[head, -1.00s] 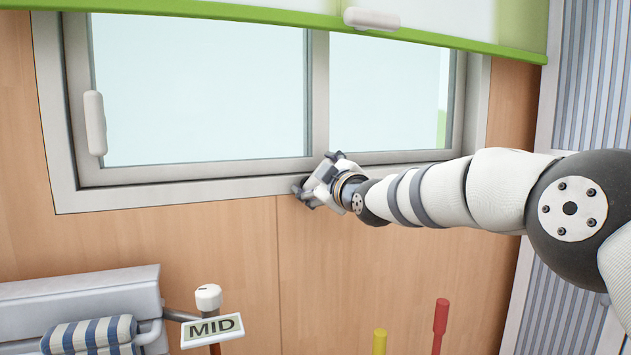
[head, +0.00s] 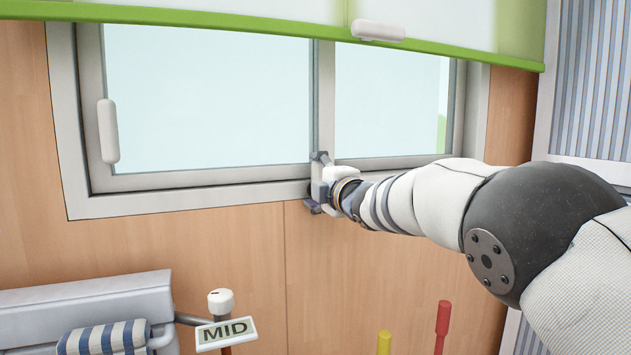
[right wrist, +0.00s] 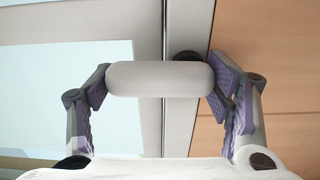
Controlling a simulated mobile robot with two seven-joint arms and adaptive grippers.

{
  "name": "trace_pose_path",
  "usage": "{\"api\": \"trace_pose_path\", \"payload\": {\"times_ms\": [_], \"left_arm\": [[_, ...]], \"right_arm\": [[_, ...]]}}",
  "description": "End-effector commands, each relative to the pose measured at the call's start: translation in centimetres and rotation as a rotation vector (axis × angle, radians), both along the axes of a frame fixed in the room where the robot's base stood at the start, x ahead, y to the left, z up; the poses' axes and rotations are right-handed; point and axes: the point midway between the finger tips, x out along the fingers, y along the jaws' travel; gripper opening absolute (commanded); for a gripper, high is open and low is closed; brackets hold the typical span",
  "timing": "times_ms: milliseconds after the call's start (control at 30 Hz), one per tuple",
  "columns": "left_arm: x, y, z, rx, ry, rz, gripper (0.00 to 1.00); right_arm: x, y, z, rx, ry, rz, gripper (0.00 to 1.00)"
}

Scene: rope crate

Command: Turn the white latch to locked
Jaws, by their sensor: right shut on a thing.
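The white latch (right wrist: 160,78) is a rounded bar, seen in the right wrist view at the window's lower frame. It lies crosswise between my right gripper's fingers, at right angles to the frame's long edge. My right gripper (head: 318,182) is shut on it, a finger pad at each end; the gripper also shows in the right wrist view (right wrist: 160,88). No locked marking is visible. My left gripper is not in view.
The window frame (head: 200,200) has a white handle (head: 108,131) at left. A green-edged blind (head: 230,16) with a white pull (head: 378,31) hangs above. Below are a MID sign (head: 226,332), a white knob (head: 220,300), a red rod (head: 442,318) and a yellow rod (head: 384,342).

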Motion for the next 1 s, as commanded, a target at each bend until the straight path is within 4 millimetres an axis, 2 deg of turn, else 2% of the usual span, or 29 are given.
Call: {"api": "trace_pose_path", "payload": {"times_ms": [600,633,700,1000], "left_arm": [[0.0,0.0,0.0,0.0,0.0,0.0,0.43],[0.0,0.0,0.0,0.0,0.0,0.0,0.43],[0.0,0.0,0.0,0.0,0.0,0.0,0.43],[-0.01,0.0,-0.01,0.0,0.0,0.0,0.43]], "right_arm": [[0.03,-0.15,0.22,-0.039,-0.017,0.0,0.11],[0.03,-0.15,0.22,-0.039,-0.017,-0.001,0.79],[0.02,-0.14,0.22,-0.037,-0.016,-0.001,0.93],[0.01,-0.07,0.09,-0.033,-0.013,0.0,0.93]]}}
